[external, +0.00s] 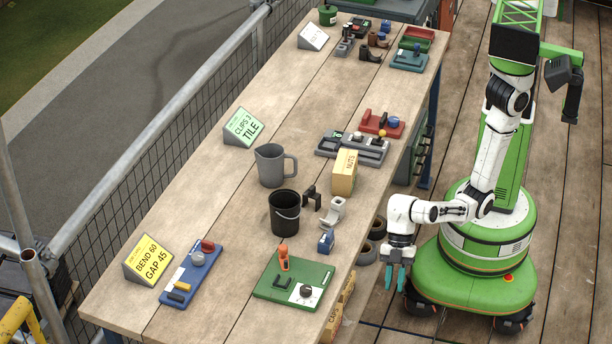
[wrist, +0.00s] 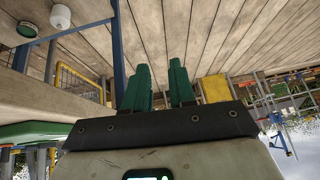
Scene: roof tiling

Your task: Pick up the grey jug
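The grey jug (external: 271,166) stands upright on the wooden table, near the middle of its length. Its handle points right in the external view. My gripper (external: 395,280) hangs beside the table's right edge, below the level of the tabletop and well apart from the jug. Its two green fingers (wrist: 162,88) are apart with nothing between them in the wrist view. The jug does not show in the wrist view.
A black bucket (external: 284,213) stands in front of the jug, and a nuts box (external: 344,173) stands to its right. A green clips sign (external: 243,127) is behind it. A green board (external: 293,283) lies at the table's near end. Bare tabletop lies left of the jug.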

